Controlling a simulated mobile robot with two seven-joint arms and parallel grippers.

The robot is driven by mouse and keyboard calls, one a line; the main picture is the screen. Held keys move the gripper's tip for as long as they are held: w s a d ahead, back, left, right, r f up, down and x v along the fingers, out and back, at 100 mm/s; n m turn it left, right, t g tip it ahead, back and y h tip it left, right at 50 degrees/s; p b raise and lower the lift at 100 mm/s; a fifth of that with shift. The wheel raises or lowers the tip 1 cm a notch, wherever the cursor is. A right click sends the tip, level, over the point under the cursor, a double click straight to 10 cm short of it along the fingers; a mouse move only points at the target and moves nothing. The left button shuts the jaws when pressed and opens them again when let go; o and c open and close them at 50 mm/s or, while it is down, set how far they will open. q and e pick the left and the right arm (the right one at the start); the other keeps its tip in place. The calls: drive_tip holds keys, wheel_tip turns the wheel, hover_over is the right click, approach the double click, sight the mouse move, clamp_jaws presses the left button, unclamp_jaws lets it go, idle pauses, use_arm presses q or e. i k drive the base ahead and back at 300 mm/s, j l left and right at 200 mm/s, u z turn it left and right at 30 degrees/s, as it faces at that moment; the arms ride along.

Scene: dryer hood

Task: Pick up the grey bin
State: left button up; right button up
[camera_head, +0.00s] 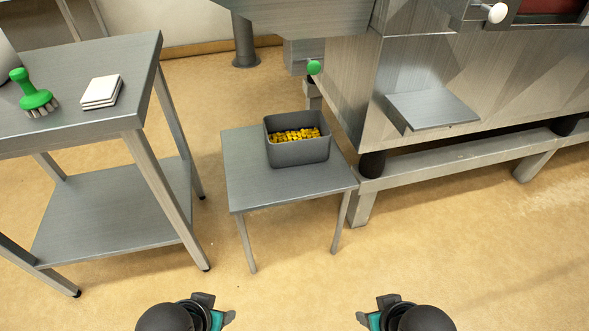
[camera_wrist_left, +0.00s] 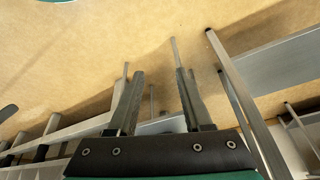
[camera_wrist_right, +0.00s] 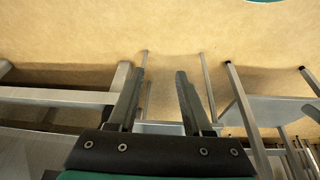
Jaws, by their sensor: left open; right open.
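The grey bin (camera_head: 299,152) stands upright on a small low metal table (camera_head: 256,186) in the middle of the head view. It holds many small yellow pieces (camera_head: 296,135). My left gripper (camera_head: 231,317) is at the bottom of the head view, in front of the low table and apart from it. Its two fingers are spread and empty in the left wrist view (camera_wrist_left: 158,88). My right gripper (camera_head: 361,318) is at the bottom, right of the left one. Its fingers are also spread and empty in the right wrist view (camera_wrist_right: 160,88). The bin is not visible in either wrist view.
A taller metal table (camera_head: 62,128) at left holds a green brush (camera_head: 33,95) and white square tiles (camera_head: 101,91). A large metal machine (camera_head: 450,80) stands at right on a frame (camera_head: 455,162), close to the low table. The floor in front is clear.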

sight(301, 137)
drive_tip(key=i+j+z, duration=0.15)
drive_tip(key=i+z, duration=0.15)
drive_tip(key=i, duration=0.15)
drive_tip(key=i+j+z, duration=0.35)
drive_tip(key=i, duration=0.15)
drive_tip(key=l, duration=0.1)
